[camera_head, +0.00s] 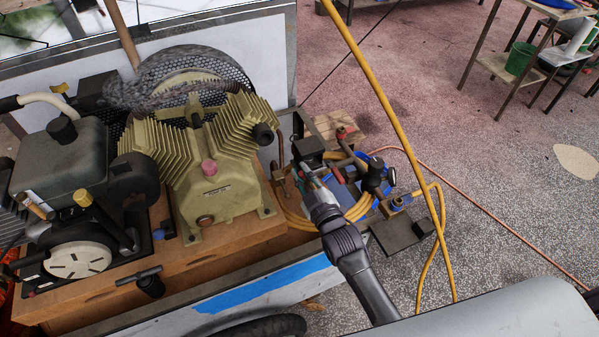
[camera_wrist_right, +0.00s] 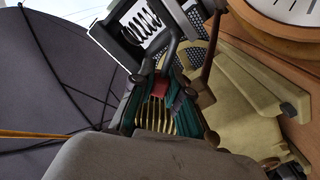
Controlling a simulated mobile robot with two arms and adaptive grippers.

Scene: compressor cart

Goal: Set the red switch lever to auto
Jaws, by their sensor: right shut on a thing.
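The pressure switch is a dark box (camera_head: 308,149) at the right end of the cart, just beyond my right gripper (camera_head: 311,178). In the right wrist view the box (camera_wrist_right: 116,40) has a pale face with a dark coil-like mark. A small red lever (camera_wrist_right: 160,88) shows below the box, between the teal-padded fingertips of my right gripper (camera_wrist_right: 160,105). The gripper is shut on the red lever. In the head view the fingers hide the lever, and I cannot read which setting it is in. My left gripper is in neither view.
A beige finned compressor (camera_head: 215,160) stands left of the gripper, with an engine (camera_head: 62,165) farther left. Coiled yellow hose (camera_head: 357,208) and blue-and-black fittings (camera_head: 374,178) crowd the gripper's right side. The speckled floor (camera_head: 500,200) to the right is mostly clear.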

